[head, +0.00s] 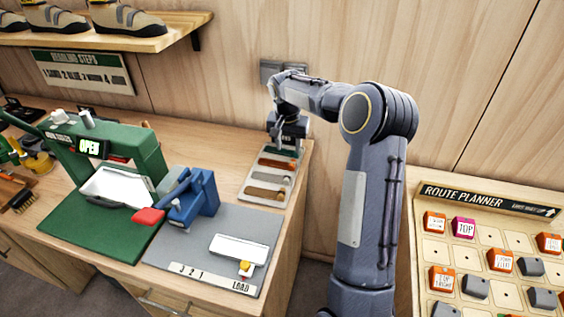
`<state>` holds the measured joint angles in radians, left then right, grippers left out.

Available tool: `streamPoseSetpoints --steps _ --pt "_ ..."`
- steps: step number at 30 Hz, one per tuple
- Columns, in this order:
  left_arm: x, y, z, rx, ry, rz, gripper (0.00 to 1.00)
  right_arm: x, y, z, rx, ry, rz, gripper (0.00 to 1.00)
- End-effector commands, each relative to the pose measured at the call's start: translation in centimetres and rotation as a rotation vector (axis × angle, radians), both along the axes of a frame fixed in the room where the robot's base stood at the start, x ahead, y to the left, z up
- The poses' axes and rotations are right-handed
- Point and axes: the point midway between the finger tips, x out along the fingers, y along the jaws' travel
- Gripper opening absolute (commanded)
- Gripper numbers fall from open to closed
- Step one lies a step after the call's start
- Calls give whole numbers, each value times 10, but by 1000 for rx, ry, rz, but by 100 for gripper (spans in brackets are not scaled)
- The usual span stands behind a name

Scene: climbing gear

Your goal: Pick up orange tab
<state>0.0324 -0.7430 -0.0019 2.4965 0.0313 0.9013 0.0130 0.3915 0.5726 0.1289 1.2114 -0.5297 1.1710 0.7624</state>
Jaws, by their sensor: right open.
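My right gripper (286,146) is open and points down over the far end of this tray, close to the orange tab. Its fingers are small in the view, and I cannot tell whether they touch anything. Two brownish strips (265,193) lie in the nearer slots. My left gripper is not in view.
Left of the tray stands a blue device with a red handle (148,216) on a grey board (210,267). A green press (130,148) marked OPEN stands farther left. A route planner board (486,238) with orange tiles is at right. The wall is close behind.

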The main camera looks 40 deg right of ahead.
Motion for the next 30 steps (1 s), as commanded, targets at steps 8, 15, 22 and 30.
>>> streamPoseSetpoints --steps 8,15,22,30 --pt "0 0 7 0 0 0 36 4 -7 -30 -1 6 -9 43" --pt "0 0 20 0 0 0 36 5 -20 -62 1 5 -8 43" --pt "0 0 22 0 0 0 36 7 -21 -78 -1 2 -6 43" --pt "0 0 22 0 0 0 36 7 -21 -78 -1 2 -6 28"
